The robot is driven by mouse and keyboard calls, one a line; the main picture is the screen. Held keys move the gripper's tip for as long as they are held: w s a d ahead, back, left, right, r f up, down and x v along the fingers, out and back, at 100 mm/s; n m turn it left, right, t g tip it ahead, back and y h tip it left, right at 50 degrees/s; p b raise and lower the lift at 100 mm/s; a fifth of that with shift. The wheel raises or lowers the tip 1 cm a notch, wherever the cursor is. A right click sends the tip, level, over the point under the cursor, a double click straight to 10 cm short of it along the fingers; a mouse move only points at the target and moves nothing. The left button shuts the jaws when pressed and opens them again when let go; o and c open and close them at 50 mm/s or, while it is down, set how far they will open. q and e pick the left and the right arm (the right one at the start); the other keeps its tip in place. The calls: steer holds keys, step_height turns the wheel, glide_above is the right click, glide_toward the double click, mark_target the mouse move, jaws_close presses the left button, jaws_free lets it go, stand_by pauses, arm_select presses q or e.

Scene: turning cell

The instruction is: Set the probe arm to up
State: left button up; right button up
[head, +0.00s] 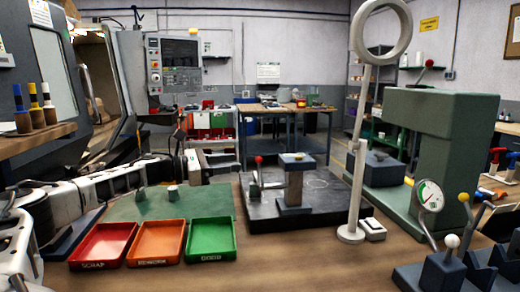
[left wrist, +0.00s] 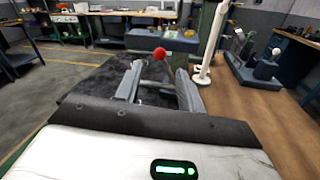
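A lever with a red ball knob (head: 258,160) stands near the left edge of a dark plate (head: 325,212). It looks like the probe arm, though no label shows; its stem looks close to upright. Beside it is a grey post with a yellow-marked top (head: 296,170). In the left wrist view the red knob (left wrist: 160,53) shows beyond and between the fingers of my left gripper (left wrist: 157,82). The fingers are apart with nothing visibly held; contact with the stem cannot be told. My left arm comes in from the left in the head view. My right gripper is not in view.
A white magnifier stand (head: 353,190) rises right of the plate, before a green machine (head: 438,130). Red (head: 78,248), orange (head: 133,254) and green (head: 186,250) trays lie front left. A dial gauge (head: 430,196) and ball-topped levers (head: 452,241) stand front right. Bare wood lies front centre.

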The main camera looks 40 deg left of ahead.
mark_target(259, 159)
arm_select(q)
steer(key=p+x, duration=0.3)
steer(key=x, duration=0.6)
steer(key=shift+s, duration=0.1)
